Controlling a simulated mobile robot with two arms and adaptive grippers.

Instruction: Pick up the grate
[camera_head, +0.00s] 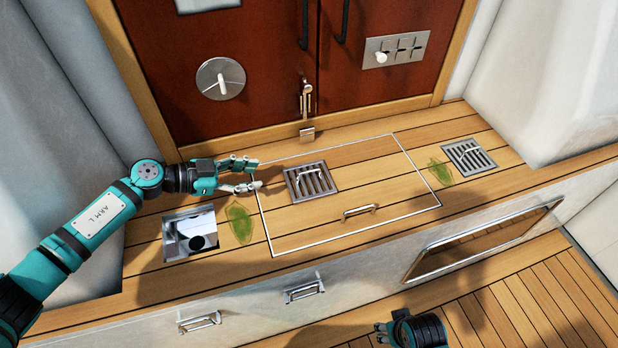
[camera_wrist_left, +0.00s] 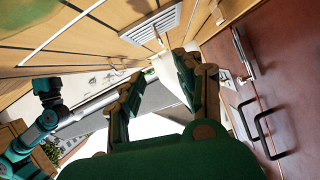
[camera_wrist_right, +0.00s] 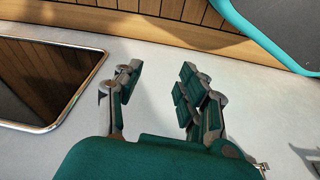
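A square metal grate (camera_head: 322,187) with a raised handle lies in the wooden deck at the middle. A second similar grate (camera_head: 481,160) lies to the right. My left gripper (camera_head: 258,174) is open and empty just left of the middle grate, pointing at it, with a small gap between. In the left wrist view, a slatted grate (camera_wrist_left: 165,20) shows beyond the open fingers (camera_wrist_left: 160,72). My right gripper (camera_head: 382,333) is low at the bottom edge in the head view. The right wrist view shows its fingers (camera_wrist_right: 157,80) open and empty.
A square opening (camera_head: 174,248) with a shiny inside is at the left of the deck. Green leaf-like patches (camera_head: 239,224) lie near it and by the right grate. A framed hatch (camera_head: 365,160) surrounds the middle grate; its handle (camera_head: 360,210) stands up. Red doors (camera_head: 260,120) rise behind.

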